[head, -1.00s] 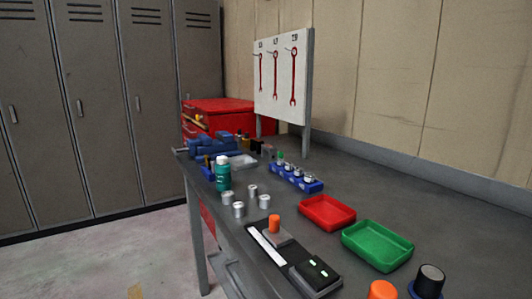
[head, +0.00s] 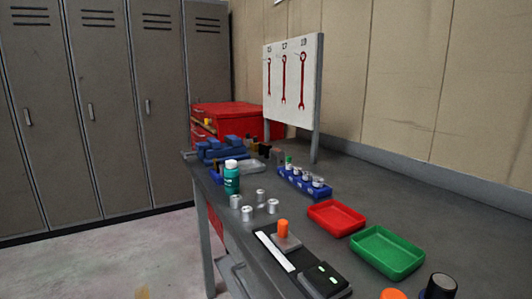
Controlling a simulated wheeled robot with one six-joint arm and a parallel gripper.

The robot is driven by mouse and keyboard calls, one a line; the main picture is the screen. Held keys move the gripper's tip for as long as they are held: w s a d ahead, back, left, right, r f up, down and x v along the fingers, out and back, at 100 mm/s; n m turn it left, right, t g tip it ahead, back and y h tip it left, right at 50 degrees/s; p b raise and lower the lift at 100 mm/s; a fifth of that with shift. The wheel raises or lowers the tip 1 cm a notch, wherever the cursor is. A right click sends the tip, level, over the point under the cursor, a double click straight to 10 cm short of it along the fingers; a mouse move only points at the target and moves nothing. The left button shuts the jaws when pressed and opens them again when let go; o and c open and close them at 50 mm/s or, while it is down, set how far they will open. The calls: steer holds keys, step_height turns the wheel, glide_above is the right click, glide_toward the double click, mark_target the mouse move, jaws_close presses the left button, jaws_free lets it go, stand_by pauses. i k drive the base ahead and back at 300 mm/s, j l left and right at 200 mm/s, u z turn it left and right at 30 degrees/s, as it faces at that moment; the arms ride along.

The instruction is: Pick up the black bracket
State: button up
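A small black piece (head: 265,151) stands at the far end of the grey workbench (head: 400,200), in front of the red tool chest. It may be the black bracket, but it is too small and crowded to tell its shape. A clear shallow tray (head: 249,167) lies just in front of it, with the blue vise (head: 222,149) to its left. My gripper is not in view.
A green-and-white bottle (head: 232,178), several metal cylinders (head: 247,213), a blue rack (head: 304,182), a red tray (head: 336,217) and a green tray (head: 387,252) stand on the bench. Bare floor lies left.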

mark_target(264, 147)
steer(key=i+j+u, duration=0.1)
steer(key=i+j, duration=0.2)
steer(key=i, duration=0.2)
steer(key=i+j+u, duration=0.1)
steer(key=i, duration=0.45)
steer(key=i+j+u, duration=0.1)
steer(key=i+j, duration=0.2)
steer(key=i, duration=0.25)
steer(key=i+j, duration=0.15)
steer(key=i, duration=0.35)
steer(key=i+j+u, duration=0.15)
steer(key=i, duration=0.4)
